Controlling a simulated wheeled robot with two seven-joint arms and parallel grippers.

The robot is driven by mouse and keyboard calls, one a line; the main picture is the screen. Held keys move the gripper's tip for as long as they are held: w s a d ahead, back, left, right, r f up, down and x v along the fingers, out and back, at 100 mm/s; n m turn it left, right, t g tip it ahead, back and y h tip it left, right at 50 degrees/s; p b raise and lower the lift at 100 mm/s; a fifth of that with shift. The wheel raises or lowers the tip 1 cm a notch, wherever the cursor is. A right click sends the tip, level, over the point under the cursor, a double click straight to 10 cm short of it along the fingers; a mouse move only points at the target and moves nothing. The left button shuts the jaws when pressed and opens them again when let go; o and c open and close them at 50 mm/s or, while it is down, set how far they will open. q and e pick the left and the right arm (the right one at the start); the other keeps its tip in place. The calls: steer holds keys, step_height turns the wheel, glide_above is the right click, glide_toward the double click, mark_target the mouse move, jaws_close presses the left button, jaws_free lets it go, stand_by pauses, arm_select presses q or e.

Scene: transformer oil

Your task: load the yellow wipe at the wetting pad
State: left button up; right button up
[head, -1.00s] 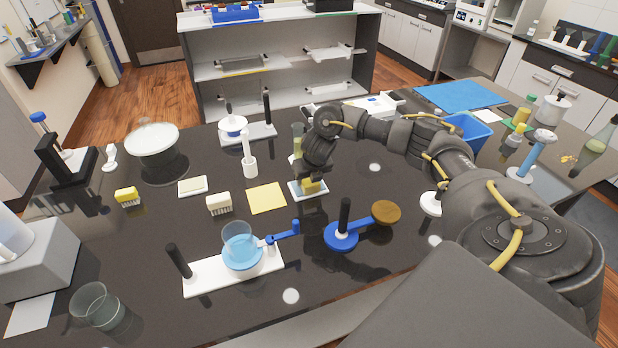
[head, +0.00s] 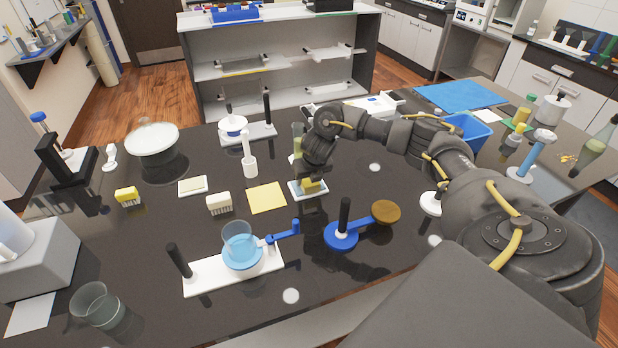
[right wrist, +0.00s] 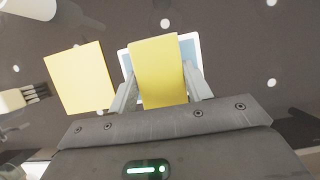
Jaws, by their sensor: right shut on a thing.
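My right gripper (right wrist: 162,92) is shut on the yellow wipe (right wrist: 158,70), which sits between its two fingers in the right wrist view. In the head view the yellow wipe (head: 310,186) shows below the gripper, over the wetting pad (head: 300,192), a small pad with a white rim and bluish face. The pad's rim and bluish face (right wrist: 189,48) show behind the wipe in the right wrist view. The wipe appears to be at the pad, but I cannot tell whether it touches. My left gripper is not in view.
A flat yellow sheet (head: 266,198) lies left of the pad. A white-and-tan brush (head: 219,204), a blue stand with a brown disc (head: 386,212) and a beaker of blue liquid (head: 241,248) stand nearby. A white upright holder (head: 249,165) is behind.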

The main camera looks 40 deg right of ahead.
step_height(320, 180, up, 7)
steer(key=p, duration=0.6)
stand_by(0.9)
